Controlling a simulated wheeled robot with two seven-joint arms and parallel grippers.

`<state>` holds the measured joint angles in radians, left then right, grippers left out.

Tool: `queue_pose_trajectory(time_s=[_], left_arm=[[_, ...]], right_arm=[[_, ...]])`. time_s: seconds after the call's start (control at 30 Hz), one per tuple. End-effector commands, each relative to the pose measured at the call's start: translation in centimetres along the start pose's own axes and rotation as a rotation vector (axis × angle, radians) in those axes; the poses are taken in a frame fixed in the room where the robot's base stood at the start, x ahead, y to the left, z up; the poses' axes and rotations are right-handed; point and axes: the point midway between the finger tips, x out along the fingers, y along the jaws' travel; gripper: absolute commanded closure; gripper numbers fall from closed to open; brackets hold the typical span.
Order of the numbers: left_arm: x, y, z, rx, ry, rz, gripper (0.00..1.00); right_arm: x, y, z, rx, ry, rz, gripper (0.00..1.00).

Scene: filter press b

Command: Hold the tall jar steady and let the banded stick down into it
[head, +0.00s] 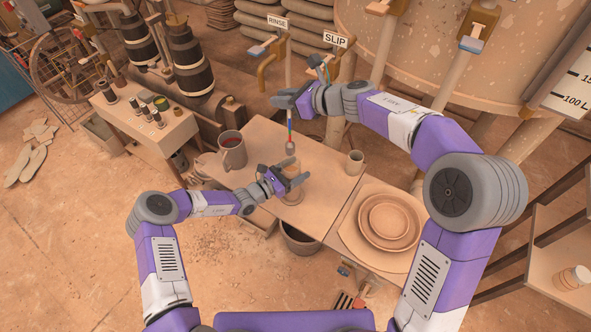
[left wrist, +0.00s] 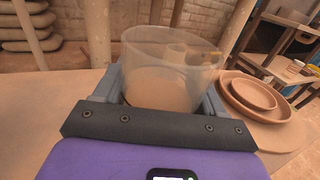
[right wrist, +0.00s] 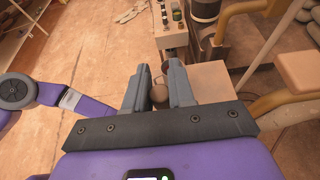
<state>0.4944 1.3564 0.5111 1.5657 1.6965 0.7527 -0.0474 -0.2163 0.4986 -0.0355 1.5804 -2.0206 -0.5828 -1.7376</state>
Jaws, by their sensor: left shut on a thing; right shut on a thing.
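The tall jar (left wrist: 170,75) is clear and stands upright between the fingers of my left gripper (head: 289,184), which is shut on it. In the head view the jar (head: 293,193) is partly hidden by that gripper. My right gripper (head: 287,101) is higher and farther back, shut on the banded stick (head: 290,134). The stick hangs roughly upright below the fingers, with coloured bands and a pale reddish lower end. In the head view its lower end shows just above the jar's mouth, apart from it.
Stacked plates (head: 388,222) lie at the right. Taps with RINSE and SLIP signs (head: 336,40) are behind. A bucket (head: 300,242) is below the front edge.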

Motion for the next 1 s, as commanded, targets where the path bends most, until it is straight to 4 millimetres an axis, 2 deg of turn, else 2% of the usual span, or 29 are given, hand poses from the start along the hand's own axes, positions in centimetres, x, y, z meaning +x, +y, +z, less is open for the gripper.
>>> queue_pose_trajectory(time_s=[0.2, 0.23, 0.4, 0.43, 0.77, 0.87, 1.0], left_arm=[[0.0, 0.0, 0.0, 0.001, 0.0, 0.001, 0.98], [0.0, 0.0, 0.0, 0.001, 0.0, 0.001, 0.98], [0.0, 0.0, 0.0, 0.001, 0.0, 0.0, 0.98], [0.0, 0.0, 0.0, 0.001, 0.0, 0.0, 0.98], [0.0, 0.0, 0.0, 0.001, 0.0, 0.0, 0.98], [0.0, 0.0, 0.0, 0.001, 0.0, 0.001, 0.98], [0.0, 0.0, 0.0, 0.001, 0.0, 0.001, 0.98]], right_arm=[[0.0, 0.0, 0.0, 0.0, 0.0, 0.0, 1.0], [0.0, 0.0, 0.0, 0.0, 0.0, 0.0, 0.75], [0.0, 0.0, 0.0, 0.0, 0.0, 0.0, 0.49], [0.0, 0.0, 0.0, 0.0, 0.0, 0.0, 0.47], [-0.4, 0.0, 0.0, 0.0, 0.0, -0.001, 0.47], [-1.5, -0.1, 0.1, 0.0, -0.001, -0.002, 0.47], [-4.3, -0.1, 0.1, 0.0, -0.001, -0.004, 0.47]])
